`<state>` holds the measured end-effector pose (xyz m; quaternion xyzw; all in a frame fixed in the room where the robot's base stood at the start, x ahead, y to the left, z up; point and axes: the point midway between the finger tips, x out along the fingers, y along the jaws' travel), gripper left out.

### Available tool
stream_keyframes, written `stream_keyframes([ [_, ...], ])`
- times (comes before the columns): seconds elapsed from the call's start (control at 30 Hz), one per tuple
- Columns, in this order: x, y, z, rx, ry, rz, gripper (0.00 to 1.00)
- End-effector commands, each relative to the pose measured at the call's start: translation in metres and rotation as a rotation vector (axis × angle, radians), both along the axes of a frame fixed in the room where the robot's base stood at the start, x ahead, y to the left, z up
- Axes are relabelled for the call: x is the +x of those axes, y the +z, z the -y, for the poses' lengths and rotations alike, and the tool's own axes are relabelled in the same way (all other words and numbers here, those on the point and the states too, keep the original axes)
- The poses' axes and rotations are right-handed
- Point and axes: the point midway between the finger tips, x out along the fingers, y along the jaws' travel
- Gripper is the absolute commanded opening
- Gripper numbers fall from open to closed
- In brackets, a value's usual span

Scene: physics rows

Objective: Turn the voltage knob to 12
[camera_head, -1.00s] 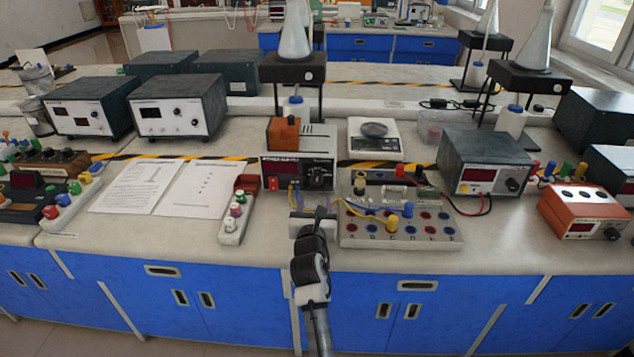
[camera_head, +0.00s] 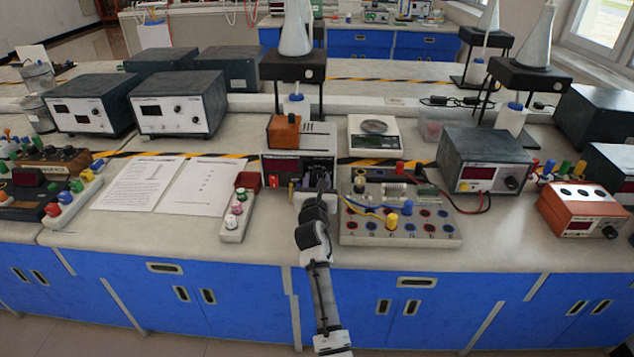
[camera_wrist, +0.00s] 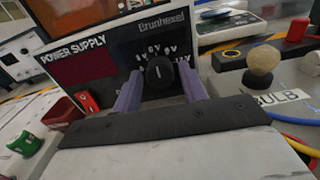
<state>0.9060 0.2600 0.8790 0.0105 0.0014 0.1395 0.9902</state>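The power supply (camera_head: 281,165) stands on the bench, with a dark display and a red switch. It fills much of the wrist view, its dark face (camera_wrist: 110,70) printed "POWER SUPPLY". The black round voltage knob (camera_wrist: 159,70) has a white mark pointing roughly up, toward the upper voltage labels. The labels are partly blurred and some are hidden. My gripper (camera_wrist: 161,82) is open, its two purple fingers on either side of the knob. I cannot tell if either finger touches it. In the head view my gripper (camera_head: 314,183) covers the knob area.
A terminal board (camera_head: 400,228) with yellow and blue wires is close to the right of my gripper. A white strip with colored posts (camera_head: 236,215) lies to the left. An orange block (camera_head: 284,131) sits on the power supply.

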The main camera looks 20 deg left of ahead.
Motion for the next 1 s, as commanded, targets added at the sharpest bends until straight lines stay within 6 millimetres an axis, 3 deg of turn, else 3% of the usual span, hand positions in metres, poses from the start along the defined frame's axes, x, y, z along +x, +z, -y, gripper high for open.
stream_keyframes([
  [0.03, -0.0001, -0.0001, -0.0001, 0.000, 0.000, 0.000, 0.35],
  [0.27, -0.0002, -0.0002, 0.0000, 0.000, 0.000, 0.000, 0.07],
  [0.67, -0.0003, -0.0001, 0.0000, 0.085, 0.000, -0.024, 0.07],
  [1.0, -0.0003, -0.0006, 0.0002, 0.350, 0.001, -0.102, 0.07],
])
